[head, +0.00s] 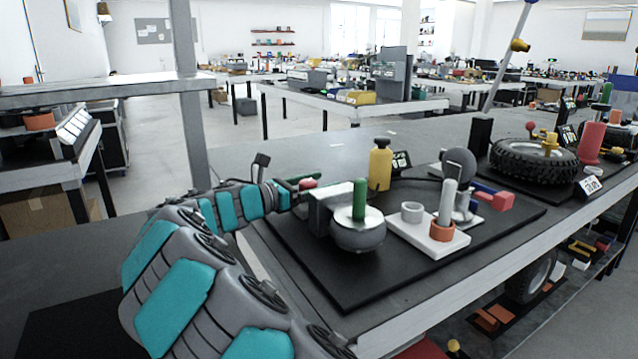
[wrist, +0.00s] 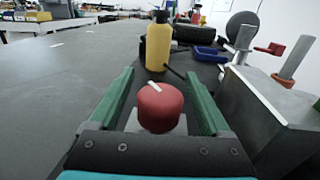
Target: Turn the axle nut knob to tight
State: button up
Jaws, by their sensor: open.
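The red knob (wrist: 160,107), which I take to be the axle nut knob, stands on a grey base with a white mark across its top. The mark slants from upper left toward the middle. In the head view the knob (head: 308,183) shows small and partly hidden behind the grey block. My gripper (wrist: 162,88) is open, one green finger on each side of the knob, with gaps visible on both sides. In the head view my gripper (head: 305,184) is at the left end of the black mat. I see no tight label.
A yellow bottle (wrist: 158,42) stands just beyond the knob. A grey block (head: 327,207) and a dome with a green peg (head: 358,235) are beside my gripper. A white tray (head: 420,235) with rings stands to the right. The bench to the left is clear.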

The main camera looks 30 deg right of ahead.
jog(key=shift+c, duration=0.2)
grip_shut()
dwell(0.3)
jog(key=shift+m+g, duration=0.3)
jog(key=shift+g, duration=0.2)
jog(key=shift+s+f+m+g, duration=0.1)
jog(key=shift+m+g, duration=0.4)
jog(key=shift+g, duration=0.3)
jog(key=shift+s+m+g, duration=0.25)
jog(key=shift+m+g, duration=0.45)
jog(key=shift+g, duration=0.35)
jog(key=shift+s+m+g, duration=0.2)
jog(key=shift+m+g, duration=0.5)
jog(key=shift+g, duration=0.35)
jog(key=shift+o, duration=0.2)
grip_release()
